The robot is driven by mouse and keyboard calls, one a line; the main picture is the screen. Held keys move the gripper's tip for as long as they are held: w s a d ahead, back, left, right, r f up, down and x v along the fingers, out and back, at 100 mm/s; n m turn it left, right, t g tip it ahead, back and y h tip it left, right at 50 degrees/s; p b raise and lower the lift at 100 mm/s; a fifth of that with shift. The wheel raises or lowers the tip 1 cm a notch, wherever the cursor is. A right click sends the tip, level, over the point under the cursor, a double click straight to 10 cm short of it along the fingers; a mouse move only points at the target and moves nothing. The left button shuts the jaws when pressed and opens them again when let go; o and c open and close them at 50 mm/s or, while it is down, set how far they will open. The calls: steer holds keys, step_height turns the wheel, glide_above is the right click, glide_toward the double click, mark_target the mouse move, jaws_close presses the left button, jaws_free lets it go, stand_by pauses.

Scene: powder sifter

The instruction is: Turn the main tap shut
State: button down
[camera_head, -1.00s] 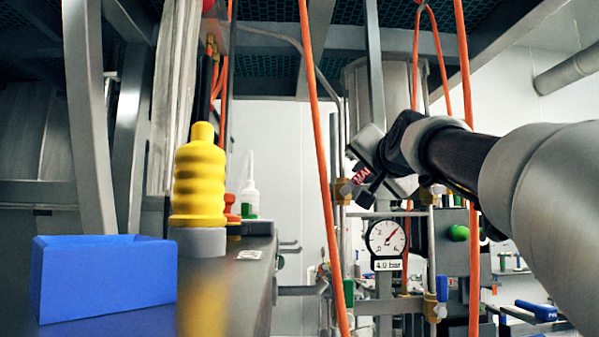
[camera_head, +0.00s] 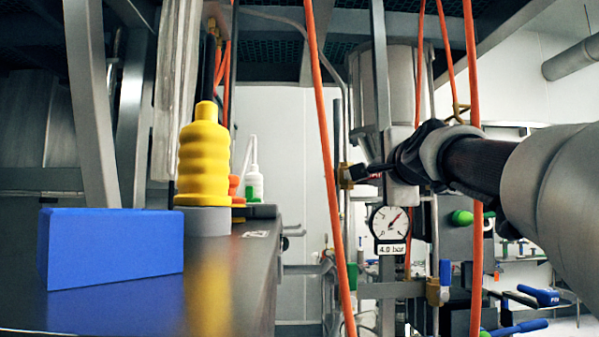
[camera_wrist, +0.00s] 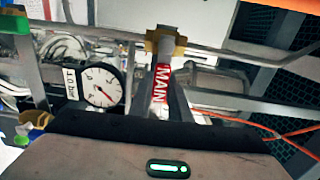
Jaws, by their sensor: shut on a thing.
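The main tap has a lever handle with a red MAIN label, seen in the wrist view (camera_wrist: 160,88). Its brass valve body (camera_wrist: 165,42) is at the lever's far end and also shows in the head view (camera_head: 346,175). My gripper (camera_head: 382,172) is shut on the lever from the right. In the head view the lever runs roughly level from the brass body into the jaws, and its label is mostly hidden. In the wrist view the lever goes down between the dark jaws (camera_wrist: 162,118), which hide its end.
A pressure gauge (camera_head: 390,222) marked 4.0 bar sits just below my gripper. Orange hoses (camera_head: 325,130) hang close to the left and right of the tap. A yellow bellows-shaped piece (camera_head: 204,165) and a blue box (camera_head: 112,250) stand on the left bench.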

steer(key=shift+f, duration=0.15)
stand_by(0.4)
steer(key=c, duration=1.6)
jaws_free()
steer(key=shift+c, duration=0.2)
steer(key=shift+s, duration=0.1)
